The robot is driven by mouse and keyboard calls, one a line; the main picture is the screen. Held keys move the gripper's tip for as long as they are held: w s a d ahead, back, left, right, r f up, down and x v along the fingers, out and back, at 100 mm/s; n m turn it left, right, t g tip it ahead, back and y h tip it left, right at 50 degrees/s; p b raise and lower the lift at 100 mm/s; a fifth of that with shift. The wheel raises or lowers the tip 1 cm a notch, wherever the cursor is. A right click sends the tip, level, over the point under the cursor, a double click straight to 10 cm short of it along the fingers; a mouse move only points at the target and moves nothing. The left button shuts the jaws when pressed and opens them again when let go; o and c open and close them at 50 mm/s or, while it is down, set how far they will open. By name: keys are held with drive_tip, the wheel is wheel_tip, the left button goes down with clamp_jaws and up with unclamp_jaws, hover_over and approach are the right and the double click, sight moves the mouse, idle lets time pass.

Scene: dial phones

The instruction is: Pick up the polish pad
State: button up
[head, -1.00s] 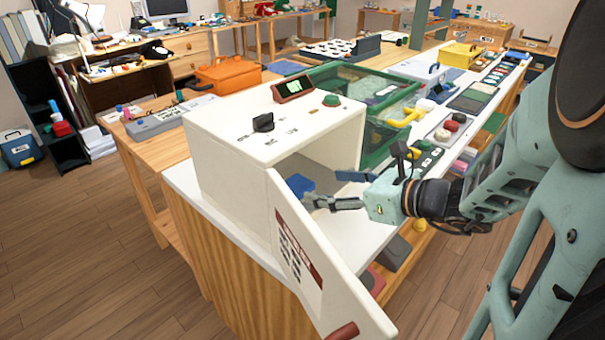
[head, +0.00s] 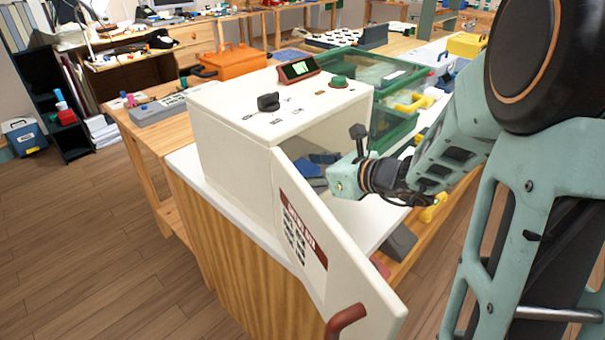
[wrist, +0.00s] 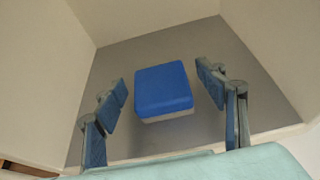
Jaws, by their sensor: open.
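The polish pad (wrist: 163,88) is a blue block with a pale underside. It sits on the grey floor inside a white box-shaped cabinet (head: 235,140) with its door open. My gripper (wrist: 162,88) is open, with one finger on each side of the pad in the wrist view; a gap shows on both sides. I cannot tell how far above or short of the pad the fingertips are. In the head view the pad (head: 306,168) is partly seen in the cabinet's opening, and my gripper (head: 318,166) reaches in from the right, its fingers partly hidden.
The open door (head: 325,235) with a red handle (head: 346,318) swings toward the front. Cabinet walls stand close on both sides of my gripper. Green bins (head: 395,125) stand behind on the bench.

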drive_tip(key=shift+c, duration=0.4)
drive_tip(key=c, duration=1.3)
drive_tip(key=shift+r, duration=0.1)
